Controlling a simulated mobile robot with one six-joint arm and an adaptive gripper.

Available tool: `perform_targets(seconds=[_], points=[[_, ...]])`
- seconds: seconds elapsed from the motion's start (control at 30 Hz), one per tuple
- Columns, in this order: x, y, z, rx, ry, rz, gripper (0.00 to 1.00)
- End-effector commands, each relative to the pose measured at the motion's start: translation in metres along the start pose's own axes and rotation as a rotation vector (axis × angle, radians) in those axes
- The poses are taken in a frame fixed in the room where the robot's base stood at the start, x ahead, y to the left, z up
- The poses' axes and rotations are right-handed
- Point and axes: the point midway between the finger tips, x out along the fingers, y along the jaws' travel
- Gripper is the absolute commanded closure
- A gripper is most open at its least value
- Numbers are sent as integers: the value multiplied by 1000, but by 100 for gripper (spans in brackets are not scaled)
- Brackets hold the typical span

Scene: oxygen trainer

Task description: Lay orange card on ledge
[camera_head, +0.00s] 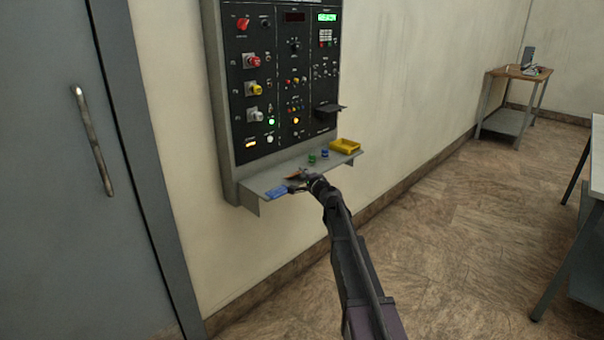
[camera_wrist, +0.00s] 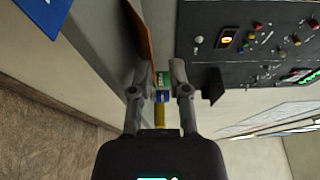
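The grey ledge (camera_head: 258,185) juts out below the control panel. The orange card (camera_head: 293,174) is at the ledge near my gripper's tip. In the wrist view the orange card (camera_wrist: 141,32) shows as a narrow, nearly edge-on strip at the tip of the left finger; I cannot tell whether it touches that finger or lies flat. My gripper (camera_wrist: 160,75) is open, with a clear gap between its fingers. In the head view my gripper (camera_head: 308,182) is low over the ledge, and the arm hides part of it.
A blue card (camera_head: 277,192) lies near the ledge's front left. Green (camera_head: 312,158) and blue (camera_head: 324,153) small pieces and a yellow tray (camera_head: 345,146) stand toward its right end. The control panel (camera_head: 283,80) rises behind, with a small dark shelf (camera_head: 328,109) jutting out.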

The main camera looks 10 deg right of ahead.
Motion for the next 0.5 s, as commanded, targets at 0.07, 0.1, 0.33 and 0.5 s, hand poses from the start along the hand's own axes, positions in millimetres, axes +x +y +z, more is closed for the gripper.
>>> perform_targets(seconds=[0.07, 0.1, 0.33, 0.5], points=[[-19, 1, 2, 0, 1, 0, 77], [-26, 1, 2, 0, 1, 0, 77], [-66, 1, 2, 1, 1, 0, 77], [-90, 1, 1, 1, 1, 0, 77]])
